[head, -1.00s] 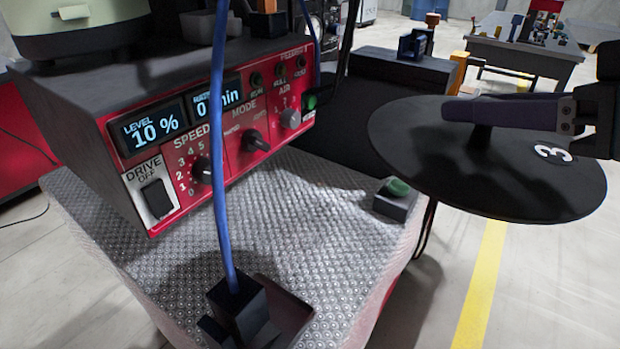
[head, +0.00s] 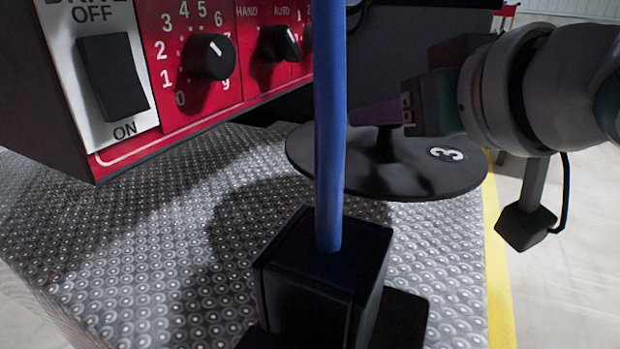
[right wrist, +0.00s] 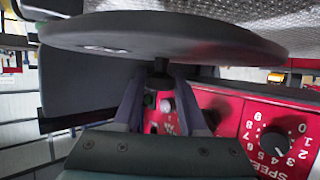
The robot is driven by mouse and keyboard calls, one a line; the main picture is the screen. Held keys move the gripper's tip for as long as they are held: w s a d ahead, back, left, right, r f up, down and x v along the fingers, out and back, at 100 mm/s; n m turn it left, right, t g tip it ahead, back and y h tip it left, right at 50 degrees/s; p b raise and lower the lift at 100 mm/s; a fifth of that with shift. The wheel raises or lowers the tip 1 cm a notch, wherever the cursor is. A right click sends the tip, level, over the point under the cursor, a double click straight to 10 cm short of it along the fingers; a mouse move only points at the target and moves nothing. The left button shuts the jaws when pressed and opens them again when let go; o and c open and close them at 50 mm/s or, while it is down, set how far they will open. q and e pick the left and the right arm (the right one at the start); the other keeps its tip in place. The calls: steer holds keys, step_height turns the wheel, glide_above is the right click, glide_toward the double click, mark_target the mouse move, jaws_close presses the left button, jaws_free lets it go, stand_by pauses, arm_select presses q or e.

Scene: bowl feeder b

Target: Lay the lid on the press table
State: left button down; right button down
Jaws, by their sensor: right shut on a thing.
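The lid is a black round disc (head: 400,180) marked with a white 3. In the head view it hangs level above the right part of the metal press table (head: 150,240), with a shadow on the studded surface below it. My right gripper (head: 378,118) is shut on the lid's central knob. The right wrist view also shows the lid (right wrist: 200,40) and the gripper fingers (right wrist: 160,88) at its knob. A blue cable hides a bit of the lid's left part. My left gripper is not in view.
A red control box (head: 200,75) with knobs and a drive switch stands at the back left of the table. A black block (head: 320,270) with the upright blue cable (head: 328,120) stands at the front. Bare table lies left of the block.

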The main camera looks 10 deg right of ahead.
mark_target(394, 147)
steer(key=f, duration=0.1)
steer(key=f+b, duration=0.1)
steer(key=f, duration=0.1)
steer(key=shift+s+d+f, duration=0.15)
steer(key=shift+d+f, duration=0.05)
step_height(394, 147, down, 4)
steer(key=shift+f+b, duration=0.15)
steer(key=shift+b, duration=0.8)
steer(key=shift+c, duration=2.3)
jaws_free()
